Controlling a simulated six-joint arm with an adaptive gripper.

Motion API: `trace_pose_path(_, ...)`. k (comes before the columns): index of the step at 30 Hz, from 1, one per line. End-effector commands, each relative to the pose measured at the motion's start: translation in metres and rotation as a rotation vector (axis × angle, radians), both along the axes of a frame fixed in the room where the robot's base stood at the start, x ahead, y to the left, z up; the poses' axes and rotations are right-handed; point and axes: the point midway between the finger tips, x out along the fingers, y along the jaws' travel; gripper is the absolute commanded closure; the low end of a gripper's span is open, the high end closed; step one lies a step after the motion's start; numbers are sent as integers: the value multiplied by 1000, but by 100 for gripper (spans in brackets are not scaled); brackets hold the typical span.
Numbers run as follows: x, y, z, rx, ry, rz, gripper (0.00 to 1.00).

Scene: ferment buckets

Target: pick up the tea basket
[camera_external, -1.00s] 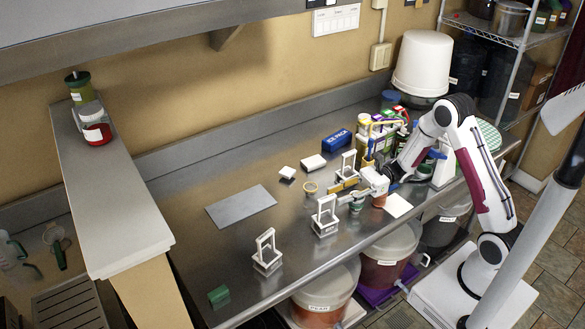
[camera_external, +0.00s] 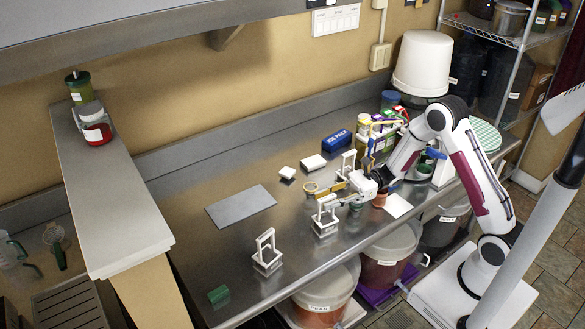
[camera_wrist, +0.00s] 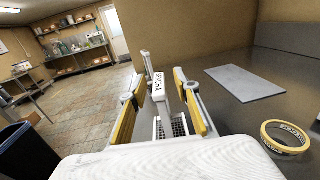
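Three white baskets with upright frame handles stand on the steel counter: a front one (camera_external: 267,262), a middle one (camera_external: 324,228) and a back one (camera_external: 347,167). Their labels are too small to read surely, so I cannot tell which is the tea basket. My gripper (camera_external: 329,195) is low over the counter, at the middle basket's handle. In the wrist view my gripper (camera_wrist: 160,98) is open, its yellow-padded fingers on either side of a white labelled basket handle (camera_wrist: 158,88). Mesh shows below the handle. I see gaps between fingers and handle.
A yellow tape roll (camera_external: 311,188) lies close beside my gripper. A grey mat (camera_external: 241,207) lies to the left. A blue ice pack (camera_external: 337,141) and several bottles stand behind. A small green block (camera_external: 218,294) lies at the front left. The counter's left part is mostly clear.

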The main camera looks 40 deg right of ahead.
Motion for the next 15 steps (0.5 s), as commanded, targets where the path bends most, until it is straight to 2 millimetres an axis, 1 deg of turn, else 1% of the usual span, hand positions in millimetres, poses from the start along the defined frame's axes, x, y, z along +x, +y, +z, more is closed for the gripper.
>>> trace_pose_path(11, 0, 0, 0, 0, 0, 0, 69)
trace_pose_path(12, 0, 0, 0, 0, 0, 0, 74)
trace_pose_path(14, 0, 0, 0, 0, 0, 0, 90)
trace_pose_path(15, 0, 0, 0, 0, 0, 0, 100)
